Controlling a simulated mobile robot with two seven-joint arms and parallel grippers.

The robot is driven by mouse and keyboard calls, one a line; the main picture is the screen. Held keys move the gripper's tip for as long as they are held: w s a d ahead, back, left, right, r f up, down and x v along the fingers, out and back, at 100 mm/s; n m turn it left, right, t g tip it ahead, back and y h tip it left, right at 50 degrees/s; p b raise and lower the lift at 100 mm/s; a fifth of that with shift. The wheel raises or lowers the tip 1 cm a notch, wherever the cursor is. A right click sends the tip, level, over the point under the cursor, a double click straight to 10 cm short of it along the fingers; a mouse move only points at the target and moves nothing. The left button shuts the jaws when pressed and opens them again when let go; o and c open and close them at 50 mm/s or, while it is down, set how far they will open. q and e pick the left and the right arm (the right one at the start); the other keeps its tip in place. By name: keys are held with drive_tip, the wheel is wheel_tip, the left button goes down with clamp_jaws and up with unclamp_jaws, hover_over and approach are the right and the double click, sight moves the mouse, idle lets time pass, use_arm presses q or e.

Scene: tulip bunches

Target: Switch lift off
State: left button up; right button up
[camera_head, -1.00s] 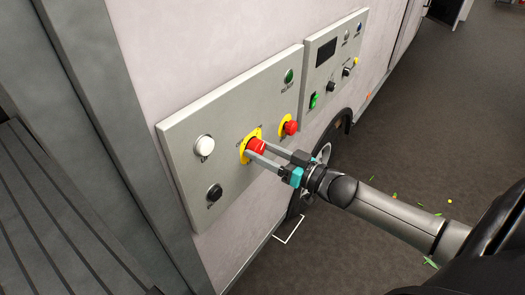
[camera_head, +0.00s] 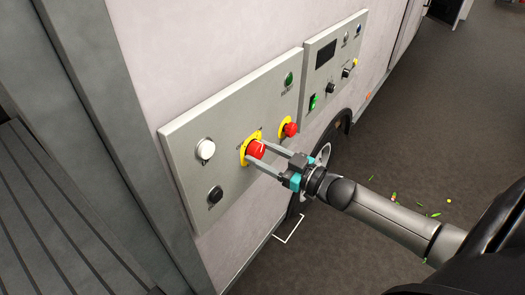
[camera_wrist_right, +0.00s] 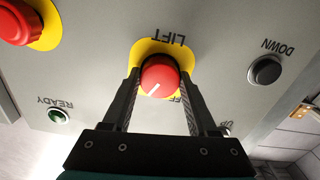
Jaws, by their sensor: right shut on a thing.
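The lift switch is a red round knob (camera_head: 255,149) on a yellow plate, on a grey control panel (camera_head: 180,135) fixed to the pale wall. In the right wrist view the knob (camera_wrist_right: 160,76) carries a white pointer line. The word LIFT shows upside down beside its yellow plate (camera_wrist_right: 150,47), and a label ending in FF is partly hidden. My right gripper (camera_head: 261,154) is shut on the knob, with one finger on each side; both fingers also show in the right wrist view (camera_wrist_right: 160,88). My left gripper is not in view.
A second red knob (camera_head: 290,129) sits close to the right of the lift knob. The panel also has a white button (camera_head: 206,149), a black button (camera_head: 215,194) and a green READY light (camera_head: 289,79). Another panel (camera_head: 334,65) adjoins on the right.

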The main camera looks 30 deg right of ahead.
drive_tip(key=n, duration=0.3)
drive_tip(key=shift+n+p, duration=0.35)
drive_tip(key=shift+n, duration=0.05)
drive_tip(key=n, duration=0.3)
drive_tip(key=shift+n, duration=0.3)
drive_tip(key=n, duration=0.3)
drive_tip(key=shift+n, duration=1.8)
drive_tip(key=o, duration=1.4)
